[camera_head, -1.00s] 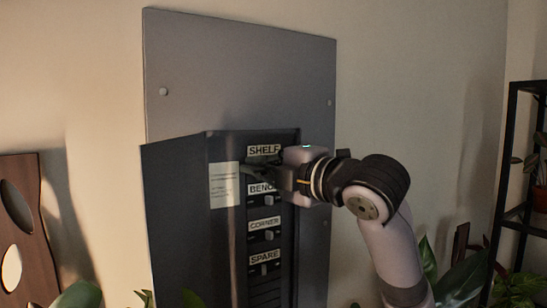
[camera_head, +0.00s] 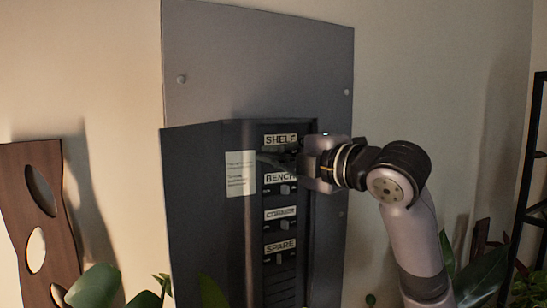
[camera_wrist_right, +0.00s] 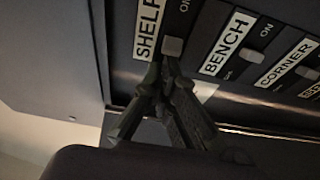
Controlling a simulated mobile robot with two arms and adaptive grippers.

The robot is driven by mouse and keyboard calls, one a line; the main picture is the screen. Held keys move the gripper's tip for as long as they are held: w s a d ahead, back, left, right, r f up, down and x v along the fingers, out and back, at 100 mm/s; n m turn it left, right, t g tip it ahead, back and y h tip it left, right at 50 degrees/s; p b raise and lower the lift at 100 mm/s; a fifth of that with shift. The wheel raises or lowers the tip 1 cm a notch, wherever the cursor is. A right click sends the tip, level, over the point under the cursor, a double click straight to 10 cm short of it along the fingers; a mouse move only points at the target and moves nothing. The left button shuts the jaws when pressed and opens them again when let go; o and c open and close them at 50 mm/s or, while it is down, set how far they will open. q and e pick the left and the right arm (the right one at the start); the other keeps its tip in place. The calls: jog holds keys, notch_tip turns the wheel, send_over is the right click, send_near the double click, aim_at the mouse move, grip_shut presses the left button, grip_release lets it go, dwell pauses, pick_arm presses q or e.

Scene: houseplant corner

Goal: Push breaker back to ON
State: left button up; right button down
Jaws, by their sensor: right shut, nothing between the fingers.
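The open breaker panel (camera_head: 262,75) is on the wall in the head view, with rows labelled SHELF, BENCH, CORNER and SPARE. My right gripper (camera_head: 268,160) reaches in from the right at the SHELF row, just below the SHELF label (camera_head: 281,140). In the wrist view the right fingertips (camera_wrist_right: 168,64) are together and empty, right at the light SHELF switch (camera_wrist_right: 172,47). I cannot tell whether they touch it. An ON mark shows beyond that switch, clear of the fingers. The BENCH switch (camera_wrist_right: 252,54) shows beside it. My left gripper is out of view.
The panel door (camera_head: 205,215) stands open on the left, with a paper note (camera_head: 240,173) near the rows. The CORNER switch (camera_head: 285,224) and SPARE switch (camera_head: 285,257) are below. Plants (camera_head: 95,287) stand low in front. A black shelf (camera_head: 530,190) is at the right.

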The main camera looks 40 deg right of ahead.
jog(key=shift+s+d+f+n+y+b, duration=0.1)
jog(key=shift+s+d+n+y+b, duration=0.05)
jog(key=shift+n+y+b, duration=0.35)
jog(key=shift+s+d+n+y+b, duration=0.15)
jog(key=shift+n+y+b, duration=0.25)
jog(key=shift+y, duration=0.25)
jog(key=shift+s+d+n+y+b, duration=0.1)
jog(key=shift+n+y+b, duration=0.25)
jog(key=shift+y, duration=0.3)
jog(key=shift+s+d+n+g+y+b, duration=0.2)
jog(key=shift+n+g+y, duration=0.2)
jog(key=shift+y, duration=0.3)
jog(key=shift+s+d+n+g+y+b, duration=0.1)
jog(key=shift+n+g+y+b, duration=0.2)
jog(key=shift+y, duration=0.4)
jog(key=shift+s+d+n+y, duration=0.1)
jog(key=shift+d+n+y, duration=0.05)
jog(key=shift+n+y, duration=0.4)
jog(key=shift+s+d+n+g+y, duration=0.15)
jog(key=shift+d+n+g+y, duration=0.25)
jog(key=shift+n+g+y, duration=0.55)
jog(key=shift+a, duration=0.1)
